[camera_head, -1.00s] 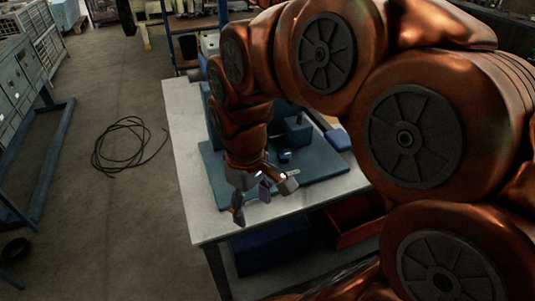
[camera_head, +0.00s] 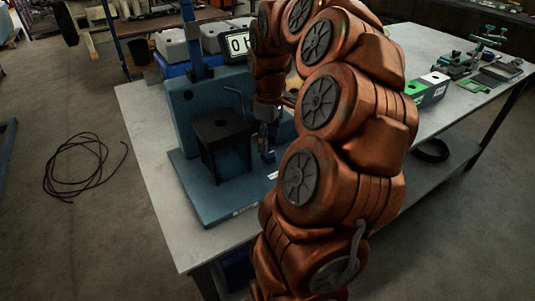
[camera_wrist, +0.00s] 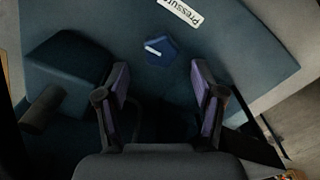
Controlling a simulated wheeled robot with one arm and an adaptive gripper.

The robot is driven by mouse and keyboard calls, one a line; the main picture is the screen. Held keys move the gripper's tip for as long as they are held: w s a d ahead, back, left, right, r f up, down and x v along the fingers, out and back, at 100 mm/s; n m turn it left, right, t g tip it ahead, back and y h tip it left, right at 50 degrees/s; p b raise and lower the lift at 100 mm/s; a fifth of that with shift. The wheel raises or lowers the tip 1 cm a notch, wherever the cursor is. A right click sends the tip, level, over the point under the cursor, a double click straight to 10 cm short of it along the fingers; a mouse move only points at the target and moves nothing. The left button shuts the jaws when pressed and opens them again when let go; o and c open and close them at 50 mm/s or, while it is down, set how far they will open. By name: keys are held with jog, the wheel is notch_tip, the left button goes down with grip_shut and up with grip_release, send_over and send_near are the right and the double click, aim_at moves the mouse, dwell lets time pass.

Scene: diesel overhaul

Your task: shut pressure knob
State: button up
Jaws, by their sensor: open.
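The pressure knob (camera_wrist: 160,51) is a small dark blue knob with a white pointer line, on the blue base plate (camera_wrist: 235,45). A white label (camera_wrist: 181,12) reading "Pressu..." lies beyond it in the wrist view. My gripper (camera_wrist: 160,82) is open and empty, its two fingers spread either side of the picture's middle, with the knob ahead between them. I cannot tell how far above the knob the fingertips are. In the head view my gripper (camera_head: 268,148) points down over the right part of the base plate (camera_head: 205,208); I cannot make out the knob there.
A blue block with a black top (camera_head: 220,125) stands on the plate, left of my gripper. A display (camera_head: 239,44) starting with "0 b" is behind. The grey table (camera_head: 145,150) has bare room at left. A green and white box (camera_head: 430,88) stands at right.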

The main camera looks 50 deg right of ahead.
aim_at(269, 153)
jog(key=shift+f+p, duration=0.45)
jog(key=shift+f, duration=2.5)
jog(key=c, duration=1.1)
